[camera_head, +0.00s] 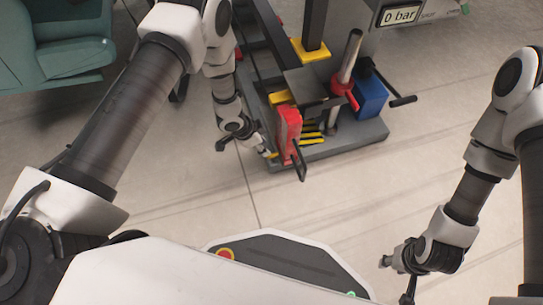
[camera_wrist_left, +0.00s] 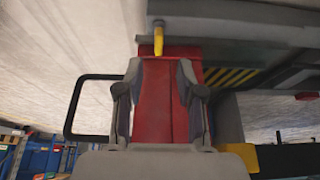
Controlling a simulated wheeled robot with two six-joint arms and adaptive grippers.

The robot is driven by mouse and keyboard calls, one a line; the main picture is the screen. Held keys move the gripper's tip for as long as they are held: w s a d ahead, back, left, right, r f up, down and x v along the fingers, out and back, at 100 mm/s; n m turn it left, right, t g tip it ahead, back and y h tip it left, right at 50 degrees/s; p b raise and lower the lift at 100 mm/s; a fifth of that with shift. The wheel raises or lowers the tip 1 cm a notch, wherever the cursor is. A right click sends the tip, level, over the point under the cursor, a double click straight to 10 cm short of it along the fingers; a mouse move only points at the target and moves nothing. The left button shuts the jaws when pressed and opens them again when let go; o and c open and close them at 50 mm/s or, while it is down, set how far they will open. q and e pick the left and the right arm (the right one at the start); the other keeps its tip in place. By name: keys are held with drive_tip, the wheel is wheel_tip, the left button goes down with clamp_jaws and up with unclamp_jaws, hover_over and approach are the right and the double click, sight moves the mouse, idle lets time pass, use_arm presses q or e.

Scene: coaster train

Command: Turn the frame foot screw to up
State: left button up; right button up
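A red block (camera_head: 289,126) with a black looped handle (camera_head: 300,163) stands at the front edge of the grey machine frame (camera_head: 350,144). The left wrist view shows the red block (camera_wrist_left: 166,100) behind and between my left gripper's two fingers (camera_wrist_left: 159,95), which are apart. A small yellow lever (camera_wrist_left: 158,38) points down from the frame just beyond the fingertips. I cannot tell which part is the foot screw. In the head view my left gripper (camera_head: 268,152) is beside the red block, on its left. My right gripper (camera_head: 386,262) hangs over bare floor at lower right, too small to read.
A blue box (camera_head: 370,95) and a red-based grey lever (camera_head: 349,60) stand on the frame. A black-handled bar (camera_head: 403,100) sticks out at right. Yellow-black stripes (camera_head: 311,136) lie beside the red block. A green seat (camera_head: 65,45) is at upper left. Floor in front is clear.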

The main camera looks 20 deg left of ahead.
sight(272, 155)
use_arm(q)
drive_tip(key=b+x, duration=0.3)
drive_tip(key=x, duration=0.3)
drive_tip(key=shift+d+f, duration=0.2)
drive_tip(key=shift+f, duration=0.1)
clamp_jaws()
